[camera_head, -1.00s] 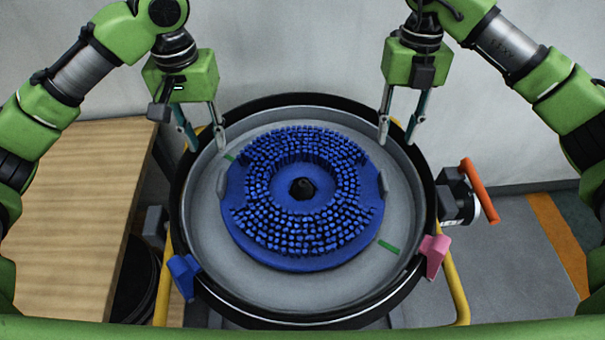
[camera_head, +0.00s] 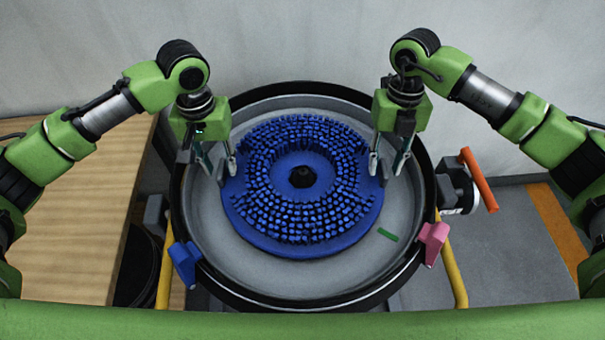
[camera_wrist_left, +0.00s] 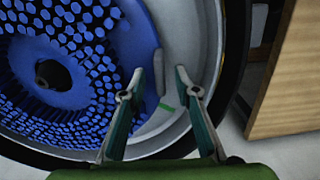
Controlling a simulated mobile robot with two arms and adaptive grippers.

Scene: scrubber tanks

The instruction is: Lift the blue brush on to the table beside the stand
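The blue brush (camera_head: 300,245) is a round disc with bristles up and a dark centre hole. It lies in the grey round basin of the stand (camera_head: 390,275). My left gripper (camera_head: 222,178) is open at the brush's left edge. In the left wrist view its two fingers (camera_wrist_left: 160,72) are apart, with a small grey tab on the brush's rim (camera_wrist_left: 158,70) showing between the tips; contact cannot be told. My right gripper (camera_head: 386,174) is open at the brush's right edge and hides the rim there. The wooden table (camera_head: 75,215) stands left of the stand.
A blue clip (camera_head: 184,262) and a pink clip (camera_head: 432,242) sit on the basin's front rim. An orange-handled valve (camera_head: 478,180) sticks out at the right. The visible tabletop is bare. Yellow rails flank the stand, and a wall is behind.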

